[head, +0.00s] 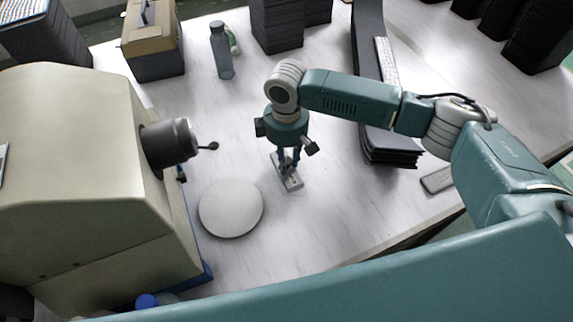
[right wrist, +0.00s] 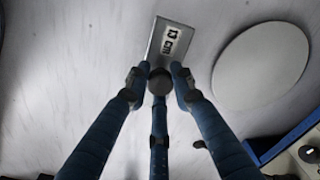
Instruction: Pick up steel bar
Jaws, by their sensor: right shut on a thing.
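The steel bar (head: 294,183) is a small flat grey bar at the middle of the white table. In the right wrist view the bar (right wrist: 174,38) shows a white label with black print ending in "cm". My right gripper (head: 287,164) points down over it. In the right wrist view its three blue fingers (right wrist: 158,80) are closed in on the bar's near end, which they partly hide. I cannot tell whether the bar is clear of the table. My left gripper is not in view.
A round light plate (head: 231,208) lies left of the bar. A large beige machine (head: 80,170) stands at the left. A bottle (head: 222,55) and a toolbox (head: 152,38) stand at the back. Dark stacked panels (head: 390,158) and a small grey block (head: 437,179) are on the right.

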